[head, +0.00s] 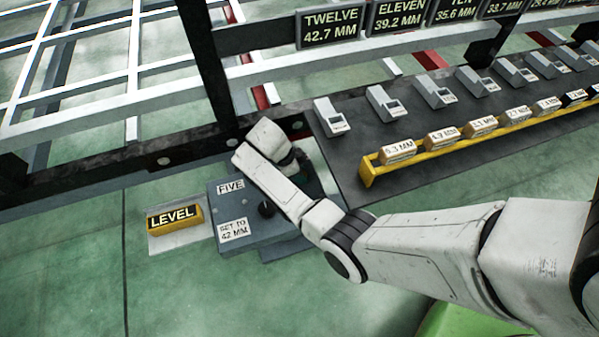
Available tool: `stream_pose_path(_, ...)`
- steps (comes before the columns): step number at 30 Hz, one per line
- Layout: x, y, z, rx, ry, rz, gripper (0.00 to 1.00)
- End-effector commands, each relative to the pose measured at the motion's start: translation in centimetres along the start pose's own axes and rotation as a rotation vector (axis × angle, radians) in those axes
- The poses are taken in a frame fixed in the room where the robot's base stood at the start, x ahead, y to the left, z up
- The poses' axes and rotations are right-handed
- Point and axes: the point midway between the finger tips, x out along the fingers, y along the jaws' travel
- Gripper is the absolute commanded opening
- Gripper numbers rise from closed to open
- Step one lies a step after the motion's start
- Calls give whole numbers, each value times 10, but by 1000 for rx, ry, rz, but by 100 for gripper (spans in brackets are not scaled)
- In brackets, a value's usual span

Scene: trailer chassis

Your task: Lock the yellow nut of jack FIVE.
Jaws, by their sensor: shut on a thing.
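Jack FIVE is a blue-grey box (228,205) on the floor by the dark chassis beam. It has a FIVE label (230,187), a label reading SET TO 42 MM (233,230) and a black knob (266,209). My gripper (297,165) is at the back right of this box, mostly behind my white wrist. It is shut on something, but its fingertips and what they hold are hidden. No yellow nut shows; my wrist and forearm cover the right part of the jack.
A yellow block marked LEVEL (174,217) sits on a pale plate left of the jack. A dark table (370,160) at the right holds several grey gauges and a yellow rack (368,172) of labelled blocks. Black display signs (330,26) hang above. The green floor at lower left is clear.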

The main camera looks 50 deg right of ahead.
Motion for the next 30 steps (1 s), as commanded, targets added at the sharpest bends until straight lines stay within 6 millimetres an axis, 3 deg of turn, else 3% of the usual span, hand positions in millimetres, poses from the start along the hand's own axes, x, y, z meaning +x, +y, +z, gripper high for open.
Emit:
stream_pose_path(12, 0, -2, 0, 222, -1, 93, 5)
stream_pose_path(30, 0, -2, 0, 272, -1, 113, 4)
